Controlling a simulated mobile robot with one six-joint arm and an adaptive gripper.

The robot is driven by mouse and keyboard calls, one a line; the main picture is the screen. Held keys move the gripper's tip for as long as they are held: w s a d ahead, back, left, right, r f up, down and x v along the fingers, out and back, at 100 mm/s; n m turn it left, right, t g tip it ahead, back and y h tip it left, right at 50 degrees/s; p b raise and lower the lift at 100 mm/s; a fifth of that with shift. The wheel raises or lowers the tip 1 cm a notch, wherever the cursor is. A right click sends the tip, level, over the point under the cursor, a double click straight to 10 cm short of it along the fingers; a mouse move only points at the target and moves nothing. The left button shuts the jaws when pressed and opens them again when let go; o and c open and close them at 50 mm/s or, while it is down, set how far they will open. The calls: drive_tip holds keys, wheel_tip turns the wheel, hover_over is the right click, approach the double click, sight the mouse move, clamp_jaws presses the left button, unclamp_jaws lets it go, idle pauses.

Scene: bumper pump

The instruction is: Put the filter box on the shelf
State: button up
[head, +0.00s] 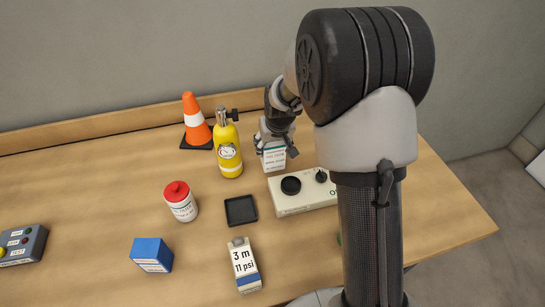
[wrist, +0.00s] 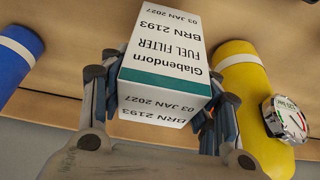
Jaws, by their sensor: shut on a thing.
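The filter box (head: 274,157) is white with a teal stripe and hangs in my gripper (head: 272,145), above the back part of the table, left of my arm. In the wrist view the filter box (wrist: 165,45) reads "Glabendorn FUEL FILTER BRN 2193", upside down in the picture. My gripper (wrist: 163,100) is shut on it, one finger on each side. A raised wooden ledge (head: 100,128) runs along the wall at the back of the table. I see no other shelf; my arm hides part of the right side.
A yellow cylinder (head: 229,153) with a gauge stands just left of the box, before an orange cone (head: 195,122). A white device (head: 300,198) lies in front. A blue cylinder (wrist: 10,60) shows in the wrist view. A black tray (head: 241,210) lies nearer; free table surrounds it.

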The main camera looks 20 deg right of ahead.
wheel_tip(320, 180, down, 4)
drive_tip(key=shift+w+f+b, duration=0.1)
drive_tip(key=shift+f+b, duration=0.05)
drive_tip(key=shift+b, duration=0.55)
drive_tip(key=o, duration=1)
drive_tip(key=shift+f, duration=0.15)
drive_tip(key=shift+c, duration=0.2)
drive_tip(key=o, duration=0.4)
